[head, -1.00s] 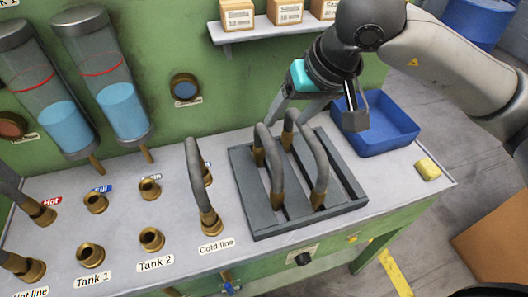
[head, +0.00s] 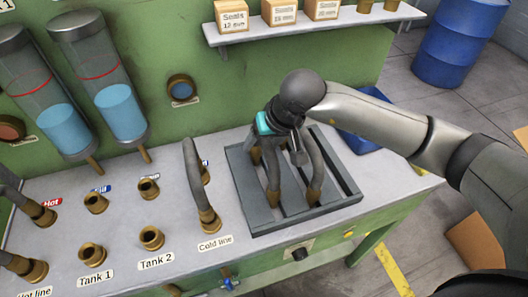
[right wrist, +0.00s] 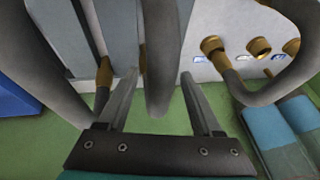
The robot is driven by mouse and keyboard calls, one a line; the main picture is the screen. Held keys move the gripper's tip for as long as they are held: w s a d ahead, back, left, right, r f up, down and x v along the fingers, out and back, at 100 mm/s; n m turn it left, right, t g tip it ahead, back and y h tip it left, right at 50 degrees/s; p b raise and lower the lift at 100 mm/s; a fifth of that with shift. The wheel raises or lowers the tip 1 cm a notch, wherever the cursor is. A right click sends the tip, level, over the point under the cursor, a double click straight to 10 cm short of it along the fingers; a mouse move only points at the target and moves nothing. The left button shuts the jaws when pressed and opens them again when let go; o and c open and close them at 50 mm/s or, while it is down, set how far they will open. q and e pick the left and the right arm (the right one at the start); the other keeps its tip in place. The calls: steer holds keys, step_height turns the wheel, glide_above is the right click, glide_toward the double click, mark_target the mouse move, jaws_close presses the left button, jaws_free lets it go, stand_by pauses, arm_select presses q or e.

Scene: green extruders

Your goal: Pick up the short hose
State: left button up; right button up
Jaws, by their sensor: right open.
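Two grey hoses with brass ends stand arched in the dark rack (head: 245,205) on the bench. The left one (head: 272,172) looks like the shorter; the longer (head: 317,165) stands to its right. My right gripper (head: 275,145) is over the rack, at the top of the left hose. It is open: in the right wrist view the fingers (right wrist: 158,78) stand on both sides of this hose, with space between. My gripper hides part of the hose tops in the head view. My left gripper is not in view.
A hose (head: 195,185) stands in the Cold line port just left of the rack. The longer hose (right wrist: 45,65) passes close by the left finger in the right wrist view. A blue bin (head: 362,137) stands behind my right arm. A shelf with boxes (head: 280,12) hangs above.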

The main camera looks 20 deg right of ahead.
steer(key=shift+w+a+f, duration=0.1)
steer(key=shift+w+f, duration=0.15)
steer(key=shift+f, duration=0.4)
steer(key=shift+c, duration=0.2)
jaws_close()
steer(key=shift+r, duration=0.1)
